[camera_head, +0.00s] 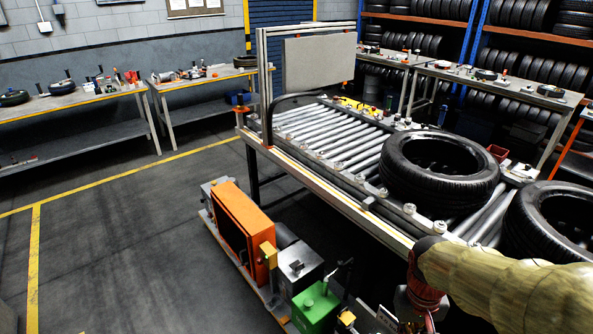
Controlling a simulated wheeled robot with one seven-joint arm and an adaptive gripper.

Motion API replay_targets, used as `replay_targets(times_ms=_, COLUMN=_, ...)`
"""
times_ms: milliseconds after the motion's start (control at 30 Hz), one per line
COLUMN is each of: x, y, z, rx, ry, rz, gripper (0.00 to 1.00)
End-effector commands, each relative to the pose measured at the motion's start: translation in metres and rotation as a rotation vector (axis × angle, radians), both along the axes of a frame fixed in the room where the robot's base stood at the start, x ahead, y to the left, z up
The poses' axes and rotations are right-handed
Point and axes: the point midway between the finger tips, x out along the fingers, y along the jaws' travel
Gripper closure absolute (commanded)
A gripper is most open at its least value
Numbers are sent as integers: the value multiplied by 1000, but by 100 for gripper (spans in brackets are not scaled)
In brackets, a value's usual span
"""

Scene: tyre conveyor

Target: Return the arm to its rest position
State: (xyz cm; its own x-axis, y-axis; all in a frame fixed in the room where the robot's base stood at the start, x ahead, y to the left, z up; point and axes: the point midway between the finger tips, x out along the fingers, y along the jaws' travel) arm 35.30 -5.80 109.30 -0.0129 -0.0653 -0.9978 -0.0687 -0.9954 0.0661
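My arm (505,280) is in a yellowish sleeve and reaches in from the lower right, in front of the conveyor's near edge. A reddish-brown and grey part (422,290) of it hangs downward at its left end. My gripper's fingers are not visible; they lie below the picture's lower edge or are hidden. A black tyre (440,192) lies flat on the roller conveyor (335,195), up and left of my arm. A second tyre (525,225) lies at the right edge, partly cut off and close behind the arm.
An orange machine (240,222) and a green unit (316,304) stand on the floor along the conveyor's near side, left of my arm. Workbenches (85,100) line the back wall. Tyre racks (515,75) stand at back right. The floor at left (120,240) is clear.

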Motion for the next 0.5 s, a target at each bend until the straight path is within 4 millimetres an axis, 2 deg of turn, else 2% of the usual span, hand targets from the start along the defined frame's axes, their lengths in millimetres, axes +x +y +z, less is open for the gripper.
replay_targets(times_ms=33, x=-7, y=8, z=11, rx=8, ry=-37, rz=0, gripper=100)
replay_targets(times_ms=200, x=-29, y=28, z=43, rx=36, ry=-150, rz=2, gripper=100)
replay_targets(times_ms=500, x=-51, y=49, z=96, rx=46, ry=-397, rz=47, gripper=100)
